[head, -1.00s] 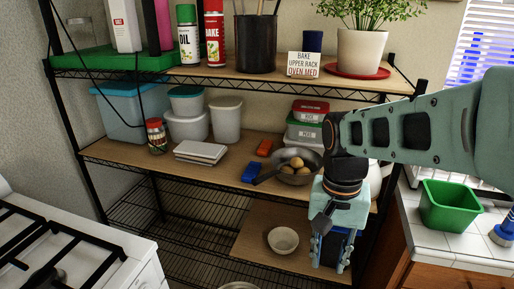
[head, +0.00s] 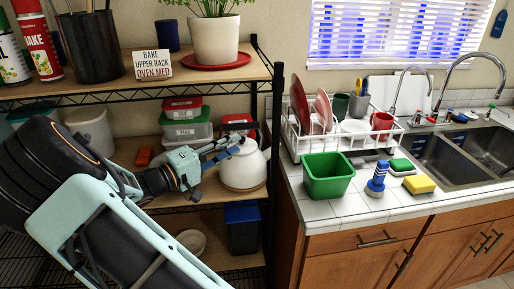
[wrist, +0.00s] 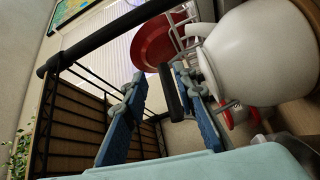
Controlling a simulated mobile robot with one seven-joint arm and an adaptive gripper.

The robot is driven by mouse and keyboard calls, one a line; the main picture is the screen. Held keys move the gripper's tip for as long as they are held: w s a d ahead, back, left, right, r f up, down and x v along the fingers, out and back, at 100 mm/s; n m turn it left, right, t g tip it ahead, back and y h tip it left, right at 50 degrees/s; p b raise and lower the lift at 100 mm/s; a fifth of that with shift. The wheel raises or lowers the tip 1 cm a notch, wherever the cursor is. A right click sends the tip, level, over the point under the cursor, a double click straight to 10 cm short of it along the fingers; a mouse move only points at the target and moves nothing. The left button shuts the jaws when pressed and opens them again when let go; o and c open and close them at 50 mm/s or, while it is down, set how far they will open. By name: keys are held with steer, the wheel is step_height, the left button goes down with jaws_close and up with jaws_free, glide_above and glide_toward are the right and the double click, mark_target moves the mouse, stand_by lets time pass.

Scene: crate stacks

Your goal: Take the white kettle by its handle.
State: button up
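The white kettle (head: 243,170) stands upright on the middle shelf of the rack, at its right end. In the wrist view the kettle's white body (wrist: 262,55) fills the upper right, and its dark handle (wrist: 169,92) shows between my fingers. My gripper (head: 226,146) reaches in from the left at the kettle's upper part. In the wrist view my gripper (wrist: 158,105) is open, with its fingers apart on either side of the handle. The handle appears nearer the right finger; I cannot tell whether they touch.
Food boxes (head: 187,128) stand behind my gripper. A black rack post (head: 278,130) rises just right of the kettle. The upper shelf (head: 130,85) lies above. A green tub (head: 328,176) and a dish rack (head: 340,140) are on the counter to the right.

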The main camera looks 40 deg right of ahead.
mark_target(244, 128)
steer(key=w+d, duration=0.1)
steer(key=d, duration=0.2)
steer(key=w+d+n+t+p, duration=0.1)
steer(key=w+d, duration=0.1)
steer(key=d, duration=0.1)
steer(key=w+d+r+t, duration=0.1)
steer(key=w+d, duration=0.1)
steer(key=d, duration=0.2)
steer(key=shift+w+h+p, duration=0.2)
steer(key=shift+h+p, duration=0.15)
steer(key=shift+h, duration=0.05)
steer(key=shift+a, duration=0.1)
steer(key=shift+c, duration=0.6)
jaws_close()
steer(key=shift+r, duration=0.1)
